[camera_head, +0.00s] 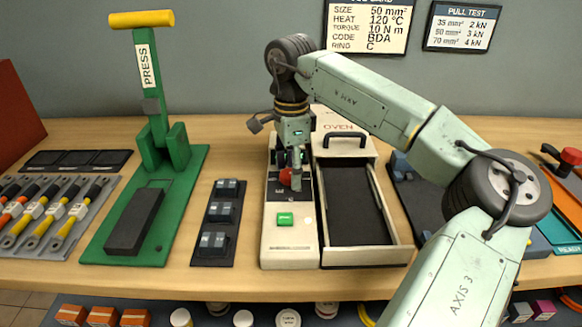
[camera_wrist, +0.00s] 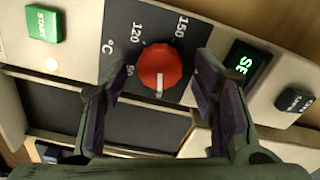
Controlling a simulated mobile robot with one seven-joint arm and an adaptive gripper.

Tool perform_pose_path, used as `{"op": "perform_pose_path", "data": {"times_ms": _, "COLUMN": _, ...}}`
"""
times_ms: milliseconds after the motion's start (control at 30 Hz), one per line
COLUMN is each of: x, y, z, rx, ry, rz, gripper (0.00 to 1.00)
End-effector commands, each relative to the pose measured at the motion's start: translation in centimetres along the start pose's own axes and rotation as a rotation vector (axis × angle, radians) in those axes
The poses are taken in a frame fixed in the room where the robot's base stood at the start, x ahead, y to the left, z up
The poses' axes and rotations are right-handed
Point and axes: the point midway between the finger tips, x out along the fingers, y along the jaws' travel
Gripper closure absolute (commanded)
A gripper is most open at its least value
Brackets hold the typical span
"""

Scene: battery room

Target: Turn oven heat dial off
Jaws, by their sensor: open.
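The oven (camera_head: 275,245) stands in the middle of the bench. Its red heat dial (camera_wrist: 159,68) faces the wrist camera, with 90, 120 and 150 °C printed around it. A white mark on the dial points down in the wrist view, away from the 120 and 150. In the head view the dial (camera_head: 286,177) is partly covered by my gripper (camera_head: 294,166). In the wrist view my gripper (camera_wrist: 162,70) is open, one finger on each side of the dial. Gaps show between the fingers and the dial; contact is not visible.
The green start button (camera_wrist: 44,24), a glowing lamp (camera_wrist: 52,64), a lit green display (camera_wrist: 243,66) and a dark button (camera_wrist: 295,101) share the panel. The oven's drawer (camera_head: 395,254) is open and empty. A green press (camera_head: 196,170) and a dark block rack (camera_head: 214,252) stand left.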

Motion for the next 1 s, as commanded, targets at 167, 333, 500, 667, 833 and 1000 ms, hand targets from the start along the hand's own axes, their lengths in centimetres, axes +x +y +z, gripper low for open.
{"op": "perform_pose_path", "data": {"times_ms": 167, "x": -1.1, "y": 0.0, "z": 0.0, "rx": 0.001, "ry": 0.001, "rz": 0.000, "gripper": 0.46}}
{"op": "perform_pose_path", "data": {"times_ms": 333, "x": -4.3, "y": -0.1, "z": 0.0, "rx": 0.001, "ry": 0.002, "rz": -0.002, "gripper": 0.46}}
{"op": "perform_pose_path", "data": {"times_ms": 500, "x": -7.9, "y": -0.1, "z": 0.1, "rx": 0.000, "ry": 0.001, "rz": -0.002, "gripper": 0.46}}
{"op": "perform_pose_path", "data": {"times_ms": 667, "x": -10.5, "y": 0.0, "z": 0.0, "rx": 0.001, "ry": 0.001, "rz": -0.001, "gripper": 0.46}}
{"op": "perform_pose_path", "data": {"times_ms": 833, "x": -11.8, "y": 0.0, "z": 0.0, "rx": -0.001, "ry": 0.000, "rz": 0.000, "gripper": 0.46}}
{"op": "perform_pose_path", "data": {"times_ms": 1000, "x": -12.0, "y": 0.0, "z": 0.0, "rx": -0.001, "ry": 0.000, "rz": 0.001, "gripper": 0.46}}
